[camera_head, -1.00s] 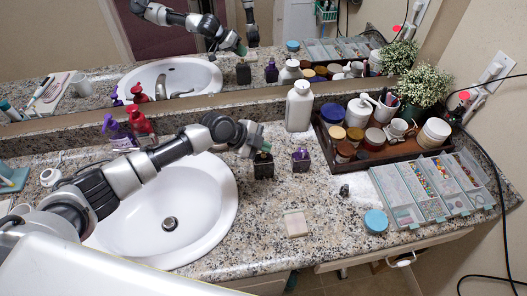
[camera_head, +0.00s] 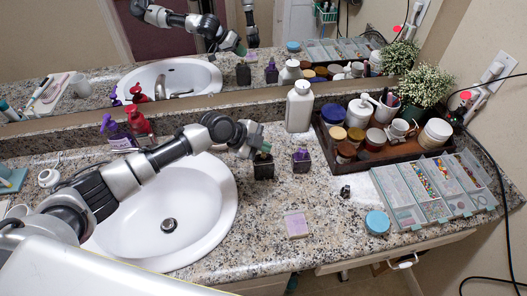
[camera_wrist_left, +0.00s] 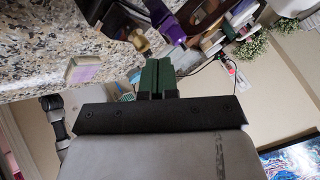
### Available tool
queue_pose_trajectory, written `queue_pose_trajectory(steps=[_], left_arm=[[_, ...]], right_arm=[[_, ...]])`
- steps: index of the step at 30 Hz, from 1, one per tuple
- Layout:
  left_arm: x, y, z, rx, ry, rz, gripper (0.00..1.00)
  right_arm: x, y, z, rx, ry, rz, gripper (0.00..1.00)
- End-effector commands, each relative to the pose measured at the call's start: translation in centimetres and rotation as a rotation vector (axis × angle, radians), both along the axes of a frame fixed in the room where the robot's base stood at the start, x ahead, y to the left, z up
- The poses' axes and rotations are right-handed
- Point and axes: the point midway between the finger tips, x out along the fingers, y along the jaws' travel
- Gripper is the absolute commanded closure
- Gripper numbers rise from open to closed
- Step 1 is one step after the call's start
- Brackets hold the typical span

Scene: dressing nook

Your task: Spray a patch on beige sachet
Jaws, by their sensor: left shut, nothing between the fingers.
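The beige sachet (camera_head: 297,224) lies flat on the counter right of the sink, with a pinkish-purple patch over most of its top. It also shows pinkish in the left wrist view (camera_wrist_left: 85,73). A dark square bottle (camera_head: 263,169) stands upright between sink and wall; its top is partly hidden by my gripper. A dark bottle with a purple top (camera_head: 301,160) stands right of it. My left gripper (camera_head: 264,148) is at the dark bottle's top; I cannot tell if they touch. Its green fingers (camera_wrist_left: 158,77) are shut and empty. My right gripper is not in view.
A white bottle (camera_head: 299,106) and a brown tray (camera_head: 373,170) of jars stand behind. Clear-lidded boxes (camera_head: 421,204) and a blue-lidded jar (camera_head: 377,222) are at right. The sink (camera_head: 190,215) lies under my left arm. Counter around the sachet is free.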

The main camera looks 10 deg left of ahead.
Motion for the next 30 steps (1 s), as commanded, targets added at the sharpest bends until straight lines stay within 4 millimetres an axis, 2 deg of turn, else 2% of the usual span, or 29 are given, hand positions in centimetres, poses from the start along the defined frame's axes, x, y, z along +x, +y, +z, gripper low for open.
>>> queue_pose_trajectory(steps=[8,24,30], left_arm=[[0.0,0.0,0.4,0.0,-0.001,0.0,1.0],[0.0,0.0,5.6,0.001,-0.002,0.0,1.0],[0.0,0.0,6.0,0.001,0.0,0.001,1.0]], right_arm=[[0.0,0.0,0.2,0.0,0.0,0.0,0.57],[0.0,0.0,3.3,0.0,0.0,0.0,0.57],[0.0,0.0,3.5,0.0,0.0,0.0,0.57]])
